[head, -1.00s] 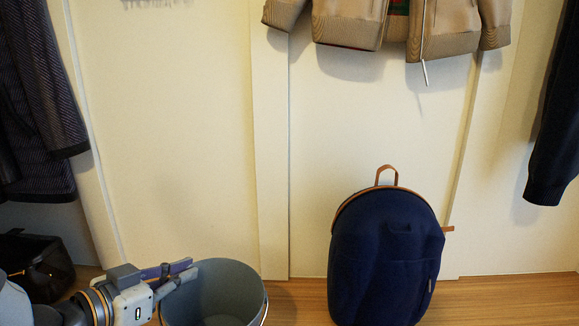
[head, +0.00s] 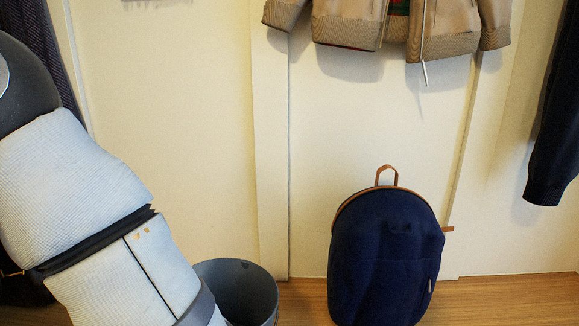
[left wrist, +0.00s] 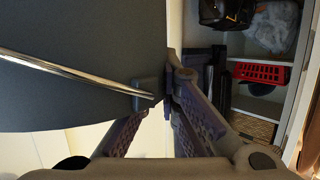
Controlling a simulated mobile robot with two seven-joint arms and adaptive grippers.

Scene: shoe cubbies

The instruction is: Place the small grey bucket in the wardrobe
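The small grey bucket (head: 245,292) shows at the bottom of the head view, open side up, its lower part cut off by the frame. My left arm covers its left side. In the left wrist view the bucket's dark grey wall (left wrist: 80,85) and shiny metal handle fill the left. My left gripper (left wrist: 165,92) has its fingers closed together at the bucket's rim, beside the handle's ear, and appears to grip the wall there. The left gripper is hidden in the head view. My right gripper is in no view. The wardrobe's pale back panel (head: 190,150) stands behind.
A navy backpack (head: 385,260) stands on the wooden floor (head: 305,300) right of the bucket, with a gap between them. A beige jacket (head: 390,25) and dark garments hang above. A red basket (left wrist: 260,72) sits on shelving in the left wrist view.

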